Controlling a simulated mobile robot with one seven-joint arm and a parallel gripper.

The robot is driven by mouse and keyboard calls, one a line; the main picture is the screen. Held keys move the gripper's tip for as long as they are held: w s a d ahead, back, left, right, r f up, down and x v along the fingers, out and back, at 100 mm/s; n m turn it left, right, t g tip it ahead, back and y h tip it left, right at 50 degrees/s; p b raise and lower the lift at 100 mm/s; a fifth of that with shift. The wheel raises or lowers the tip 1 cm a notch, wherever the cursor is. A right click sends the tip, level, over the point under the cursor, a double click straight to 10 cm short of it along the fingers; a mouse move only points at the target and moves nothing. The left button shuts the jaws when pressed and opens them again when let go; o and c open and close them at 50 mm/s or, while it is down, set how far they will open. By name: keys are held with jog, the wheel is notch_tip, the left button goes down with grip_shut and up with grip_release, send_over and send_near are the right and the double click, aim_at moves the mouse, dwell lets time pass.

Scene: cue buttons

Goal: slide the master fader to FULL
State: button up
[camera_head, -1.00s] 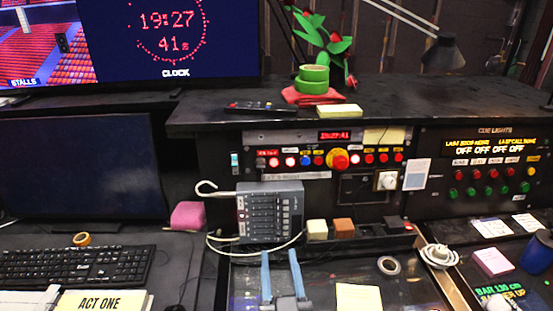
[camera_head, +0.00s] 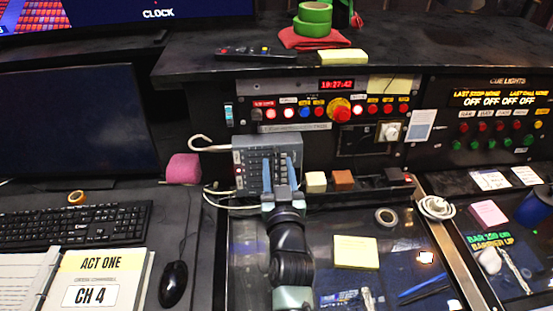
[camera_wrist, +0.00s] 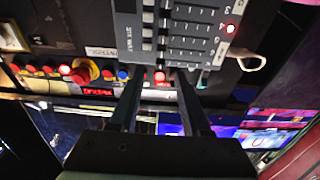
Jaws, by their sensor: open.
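A grey fader box (camera_head: 247,146) stands upright against the console front, partly hidden behind my gripper. In the wrist view the box (camera_wrist: 126,22) appears upside down, with several slots and dark knobs and a lit red light. I cannot tell for sure which knob is the master fader, nor where it stands on its scale. My gripper (camera_head: 281,172) is in front of the right part of the box. In the wrist view my gripper (camera_wrist: 160,75) shows its two fingers apart, reaching toward the box's lettered edge, with nothing visibly held. Whether a fingertip touches is unclear.
A white cable (camera_head: 203,143) loops left of the box. Two small blocks, one cream (camera_head: 316,182) and one brown (camera_head: 343,180), sit just right of my gripper. Round buttons (camera_head: 304,112) line the panel above. A pink block (camera_head: 184,168) lies to the left.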

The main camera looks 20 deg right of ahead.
aim_at(276, 154)
jog(key=shift+x, duration=1.5)
grip_shut()
dwell(0.4)
